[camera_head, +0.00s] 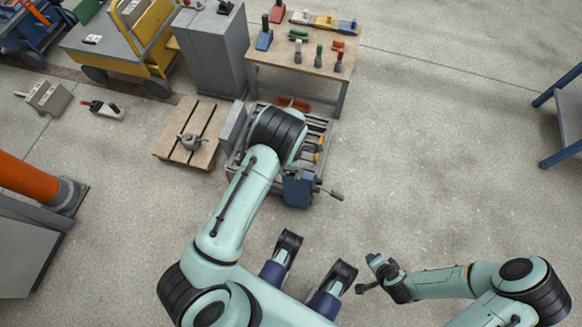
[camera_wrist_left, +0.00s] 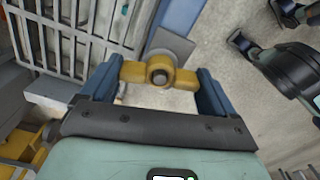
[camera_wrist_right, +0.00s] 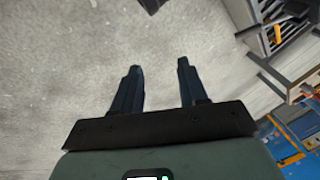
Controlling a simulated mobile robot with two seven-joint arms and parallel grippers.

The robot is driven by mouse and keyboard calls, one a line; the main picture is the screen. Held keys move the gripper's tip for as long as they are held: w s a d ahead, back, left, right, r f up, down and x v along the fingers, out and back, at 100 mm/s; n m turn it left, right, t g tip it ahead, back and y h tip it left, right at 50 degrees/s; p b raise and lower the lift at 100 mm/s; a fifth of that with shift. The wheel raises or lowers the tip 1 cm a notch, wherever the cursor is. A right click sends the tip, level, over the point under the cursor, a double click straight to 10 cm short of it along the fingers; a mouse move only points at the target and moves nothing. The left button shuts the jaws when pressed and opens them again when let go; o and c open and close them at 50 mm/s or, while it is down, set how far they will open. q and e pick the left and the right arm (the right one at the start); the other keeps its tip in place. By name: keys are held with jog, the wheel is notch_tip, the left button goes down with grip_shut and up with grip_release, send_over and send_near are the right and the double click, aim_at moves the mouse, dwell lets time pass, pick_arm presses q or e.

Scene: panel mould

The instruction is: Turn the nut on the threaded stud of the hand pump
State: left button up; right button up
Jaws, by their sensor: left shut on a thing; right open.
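A yellow winged nut (camera_wrist_left: 133,72) sits around a dark threaded stud end (camera_wrist_left: 160,77) in the left wrist view. My left gripper (camera_wrist_left: 158,74) is shut on the nut, with one blue finger at each wing. A grey plate (camera_wrist_left: 172,45) and a blue part (camera_wrist_left: 182,14) show behind the nut. In the head view a blue body with a dark lever, seemingly the hand pump (camera_head: 298,190), stands beside the slatted rack. My left arm covers the nut there. My right gripper (camera_head: 371,275) is open and empty, apart from the pump; its spread fingers show in the right wrist view (camera_wrist_right: 158,68).
A slatted metal rack (camera_wrist_left: 70,50) lies close to the left gripper. A workbench (camera_head: 345,62) with several tools is behind.

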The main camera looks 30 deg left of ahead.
pick_arm(q)
jog(key=o, duration=0.8)
jog(key=shift+w+r, duration=0.1)
jog(key=shift+r, duration=0.6)
notch_tip(320, 180, up, 12)
jog(key=p, duration=0.3)
jog(key=shift+p, duration=0.4)
pick_arm(e)
jog(key=s+a+r+g+y, duration=0.1)
jog(key=s+a+r, duration=0.1)
jog(key=s, duration=0.3)
jog(key=s+a+r+g, duration=0.2)
jog(key=s+a, duration=0.1)
jog(key=s, duration=0.2)
jog(key=shift+s+n+g+y, duration=0.3)
jog(key=shift+s+n+y, duration=0.05)
jog(key=shift+n+y, duration=0.05)
pick_arm(q)
jog(key=shift+f, duration=0.1)
